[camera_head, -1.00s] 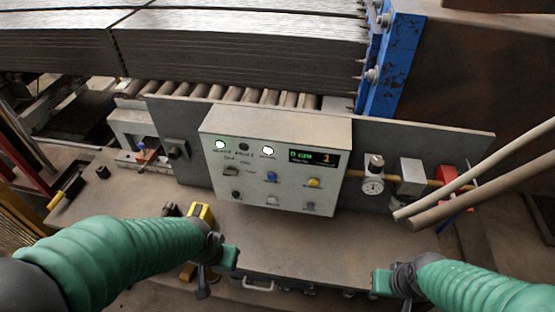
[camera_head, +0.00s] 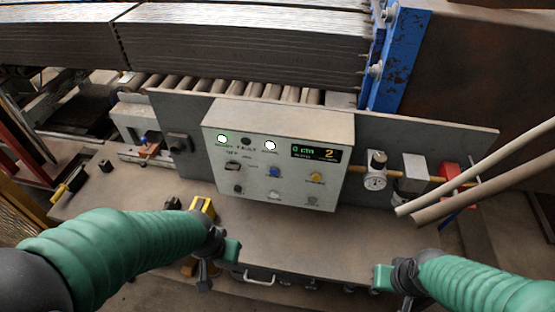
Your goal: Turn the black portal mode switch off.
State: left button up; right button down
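A pale control box (camera_head: 272,160) stands at the middle of the bench. A black switch (camera_head: 232,166) sits at the upper left of its controls, and a black knob (camera_head: 238,189) sits below it. The labels are too blurred to tell which is the portal mode switch. My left gripper (camera_head: 220,262), with a green fingertip, is below and left of the box, apart from it. My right gripper (camera_head: 393,285) is low at the right, also apart from the box. Neither visibly holds anything, and their finger gaps are unclear.
A yellow-and-black object (camera_head: 201,208) lies near my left gripper. A gauge (camera_head: 375,181) and pipes (camera_head: 480,180) are at the right.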

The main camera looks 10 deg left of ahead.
aim_at(231, 165)
jog(key=k+j, duration=0.25)
jog(key=j, duration=0.15)
jog(key=k+j, duration=0.25)
jog(key=j, duration=0.15)
jog(key=k+j, duration=0.25)
jog(key=j, duration=0.2)
